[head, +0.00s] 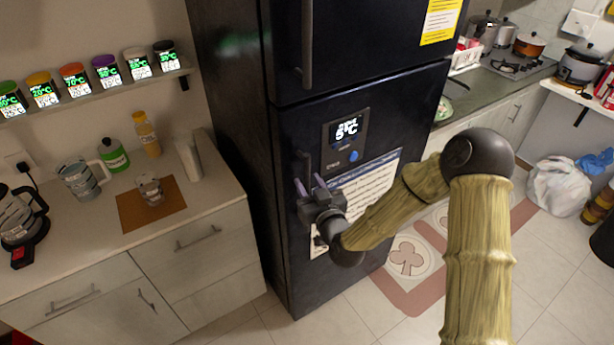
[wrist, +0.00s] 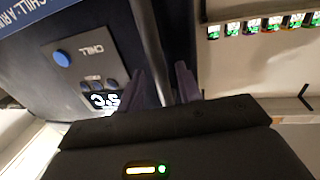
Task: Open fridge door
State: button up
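The black fridge (head: 290,130) stands in the middle of the head view, and both its doors look closed. A dark vertical handle (head: 304,165) runs along the left side of its lower door, beside the display panel (head: 345,138). My gripper (head: 311,190) is at this handle, with its purple fingers pointing at the door. In the wrist view, the handle (wrist: 150,45) passes between the two fingertips of my gripper (wrist: 160,82). The fingers are apart, with a gap on the right finger's side. Contact with the left finger is unclear.
A counter (head: 90,240) with a kettle, bottles and a jug stands left of the fridge. A shelf (head: 100,92) of spice dispensers hangs above it. A floor mat (head: 410,260) lies in front of the fridge, and bags (head: 558,185) lie at the right.

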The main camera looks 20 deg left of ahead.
jog(key=shift+x, duration=1)
jog(key=shift+c, duration=0.4)
grip_shut()
jog(key=shift+s, duration=0.1)
